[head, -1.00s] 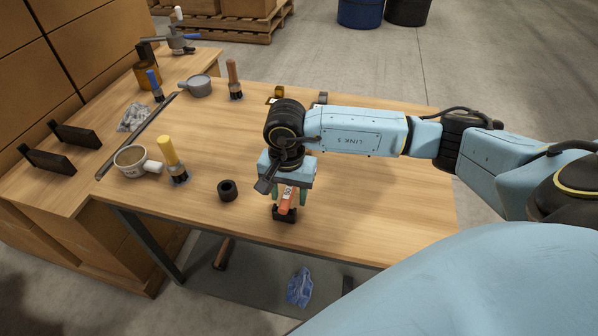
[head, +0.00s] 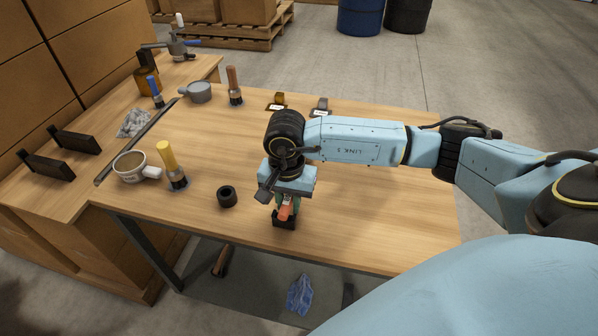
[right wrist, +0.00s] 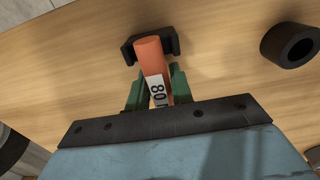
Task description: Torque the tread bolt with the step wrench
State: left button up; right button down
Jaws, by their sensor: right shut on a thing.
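My right gripper (head: 287,203) is shut on an orange-handled tool (right wrist: 150,58), with its green fingers on either side of the handle. The handle carries a white label with black digits. In the head view only a short piece of the orange handle (head: 285,212) shows beneath the gripper. A black cradle (head: 284,222) is at the handle's end near the table's front edge; it also shows in the right wrist view (right wrist: 172,46). I cannot tell whether the handle still rests in it. The tool's far end is hidden. I cannot make out a tread bolt. My left gripper is out of view.
A black ring (head: 227,196) lies left of the gripper. Yellow (head: 168,160), blue (head: 155,88) and brown (head: 233,82) handled tools stand on the wooden table (head: 380,220).

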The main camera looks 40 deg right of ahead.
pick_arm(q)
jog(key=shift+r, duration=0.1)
pick_arm(e)
jog(key=shift+r, duration=0.15)
jog(key=shift+r+p, duration=2.05)
jog(key=shift+r, duration=1.4)
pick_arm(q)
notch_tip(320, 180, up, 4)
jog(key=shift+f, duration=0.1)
